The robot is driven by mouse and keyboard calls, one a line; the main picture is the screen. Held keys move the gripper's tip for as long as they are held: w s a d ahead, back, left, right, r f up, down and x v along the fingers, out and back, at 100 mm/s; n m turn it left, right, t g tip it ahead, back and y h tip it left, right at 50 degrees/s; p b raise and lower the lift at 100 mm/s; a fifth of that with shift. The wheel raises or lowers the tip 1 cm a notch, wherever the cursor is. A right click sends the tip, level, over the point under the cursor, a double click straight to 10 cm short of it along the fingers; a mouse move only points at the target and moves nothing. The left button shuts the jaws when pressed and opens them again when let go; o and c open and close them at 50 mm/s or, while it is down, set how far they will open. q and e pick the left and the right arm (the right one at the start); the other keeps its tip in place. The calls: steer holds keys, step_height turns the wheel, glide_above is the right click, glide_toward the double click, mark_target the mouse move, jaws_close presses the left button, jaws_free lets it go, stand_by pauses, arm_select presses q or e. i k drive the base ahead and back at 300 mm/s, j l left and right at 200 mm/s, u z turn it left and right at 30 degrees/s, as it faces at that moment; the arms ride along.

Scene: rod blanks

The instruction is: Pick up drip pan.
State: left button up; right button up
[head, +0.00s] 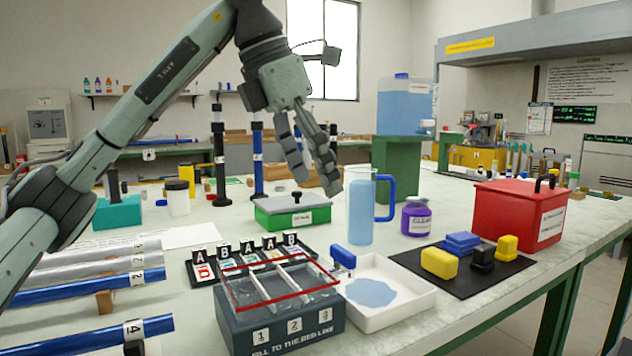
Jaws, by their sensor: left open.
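The drip pan (412,293) is a shallow white square tray on the pale bench, right of the middle in the head view. A light blue puddle (371,292) lies in it. A blue tap (343,257) at the dark box overhangs its back left corner. My left gripper (320,184) is open and empty, fingers pointing down. In the picture it is above and left of the pan, clearly apart from it, near a green box and a pitcher. My right gripper is not in view.
A clear-topped dark box (280,325) stands against the pan's left side. A pitcher (360,212) with blue liquid and a purple jar (415,217) stand behind it. A black mat (487,281) with coloured blocks lies to the right, before a red box (510,220).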

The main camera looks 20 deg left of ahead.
mark_target(381, 294)
steer(key=k+l, duration=0.25)
steer(key=k, duration=0.2)
steer(key=k+l, duration=0.3)
steer(key=k, duration=0.2)
